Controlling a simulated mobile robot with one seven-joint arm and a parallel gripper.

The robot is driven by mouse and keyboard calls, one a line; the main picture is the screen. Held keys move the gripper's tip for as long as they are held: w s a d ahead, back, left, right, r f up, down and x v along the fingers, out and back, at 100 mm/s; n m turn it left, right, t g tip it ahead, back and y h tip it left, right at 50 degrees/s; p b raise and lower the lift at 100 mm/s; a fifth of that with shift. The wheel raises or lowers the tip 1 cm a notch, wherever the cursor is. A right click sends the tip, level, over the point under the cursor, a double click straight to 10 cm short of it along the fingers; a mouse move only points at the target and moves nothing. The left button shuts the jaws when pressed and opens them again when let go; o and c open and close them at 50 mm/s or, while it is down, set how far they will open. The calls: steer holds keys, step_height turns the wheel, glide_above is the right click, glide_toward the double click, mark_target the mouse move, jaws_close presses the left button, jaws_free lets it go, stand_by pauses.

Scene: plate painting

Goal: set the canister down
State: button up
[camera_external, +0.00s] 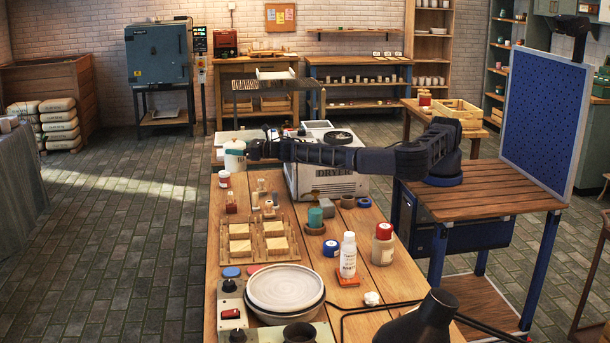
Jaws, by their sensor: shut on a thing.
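The canister (234,161) is a small white cylinder with a teal top. It is upright at the far left part of the long wooden work table (212,262). My gripper (246,151) reaches in from the right and is shut on the canister's side. The fingers are small and dark here, and their exact contact is hard to make out. The canister appears raised above the table top, but I cannot tell by how much.
A red-lidded jar (225,179) stands just below the canister in the picture. The white dryer box (328,182) is under my arm. Small bottles (262,188), a wooden tile tray (266,255) and stacked plates (285,288) fill the nearer table.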

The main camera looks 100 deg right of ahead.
mark_target(238, 145)
steer(key=shift+a+f+m+g+h, duration=0.3)
steer(key=shift+f+m+h, duration=0.2)
steer(key=shift+f+h, duration=0.25)
steer(key=shift+a+f+m+g+h, duration=0.2)
steer(key=shift+m+g+h, duration=0.3)
steer(key=shift+m+h, duration=0.35)
steer(key=shift+s+a+m+g+h, duration=0.1)
steer(key=shift+a+m+g+h, duration=0.1)
steer(key=shift+m+g+h, duration=0.6)
steer(key=shift+s+a+r+m+g+h, duration=0.1)
steer(key=shift+a+r+m+g+h, duration=0.1)
steer(key=shift+m+g+h, duration=0.35)
steer(key=shift+s+a+r+m+g+h, duration=0.15)
steer(key=shift+g+h, duration=0.1)
steer(key=shift+h, duration=0.5)
steer(key=shift+s+a+r+m+g+h, duration=0.15)
steer(key=shift+a+r+m+g+h, duration=0.1)
steer(key=shift+r+m+g+h, duration=0.25)
steer(key=shift+s+a+r+m+g+h, duration=0.1)
steer(key=shift+a+r+m+g+h, duration=0.15)
steer(key=shift+r+g, duration=0.3)
steer(key=shift+s+a+r+m+g+h, duration=0.15)
steer(key=shift+a+r+m+g+h, duration=0.15)
steer(key=shift+r+m+g, duration=0.2)
steer(key=s+a+r+m+g+h, duration=0.25)
steer(key=a+r+g, duration=0.2)
steer(key=r, duration=0.35)
step_height(238, 145, down, 27)
